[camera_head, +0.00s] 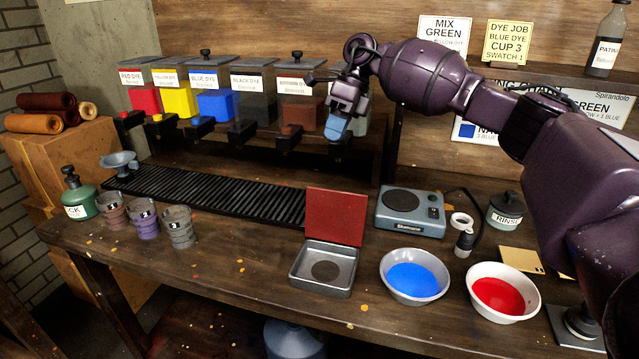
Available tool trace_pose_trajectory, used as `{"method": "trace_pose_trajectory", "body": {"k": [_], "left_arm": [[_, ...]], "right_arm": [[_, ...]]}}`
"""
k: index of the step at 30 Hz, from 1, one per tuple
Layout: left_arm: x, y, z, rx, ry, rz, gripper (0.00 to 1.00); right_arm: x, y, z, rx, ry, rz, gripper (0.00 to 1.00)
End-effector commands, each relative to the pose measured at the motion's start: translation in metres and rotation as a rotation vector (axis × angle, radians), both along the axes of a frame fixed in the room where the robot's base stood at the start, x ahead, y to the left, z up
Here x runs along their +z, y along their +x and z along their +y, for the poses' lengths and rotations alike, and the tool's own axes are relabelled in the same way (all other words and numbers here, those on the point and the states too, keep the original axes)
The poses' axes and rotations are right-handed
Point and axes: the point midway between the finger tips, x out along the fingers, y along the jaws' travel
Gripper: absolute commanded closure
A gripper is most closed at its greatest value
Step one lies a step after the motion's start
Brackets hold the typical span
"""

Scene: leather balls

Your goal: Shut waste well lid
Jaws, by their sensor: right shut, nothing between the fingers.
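The waste well (322,282) looks to be the square metal box at the front middle of the bench, with a dark round patch on its floor. Its red lid (335,215) stands open, upright along the back edge of the box. My right gripper (337,128) reaches in from the right and hangs in the air in front of the dye dispensers, above and behind the lid in the picture. It is shut and empty, with bluish fingertips pointing down, and is apart from the lid. My left gripper is not in view.
A bowl of blue dye (414,278) and a bowl of red dye (499,295) stand right of the well. A blue-grey device (411,212) sits behind them. A black slatted grate (215,193) lies left of the lid, and several cups (146,218) stand farther left.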

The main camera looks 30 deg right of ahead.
Motion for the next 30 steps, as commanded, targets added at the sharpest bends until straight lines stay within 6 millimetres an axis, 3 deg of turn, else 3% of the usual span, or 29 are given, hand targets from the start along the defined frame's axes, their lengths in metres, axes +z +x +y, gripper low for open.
{"method": "trace_pose_trajectory", "body": {"k": [6,14,30], "left_arm": [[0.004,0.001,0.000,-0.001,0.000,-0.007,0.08],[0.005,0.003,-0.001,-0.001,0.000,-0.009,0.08],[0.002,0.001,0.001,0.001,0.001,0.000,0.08]], "right_arm": [[-0.004,-0.026,-0.023,0.103,-0.119,0.139,1.00],[-0.012,-0.036,-0.023,0.144,-0.130,0.173,1.00],[-0.082,-0.058,0.004,0.144,-0.127,0.172,1.00]]}}
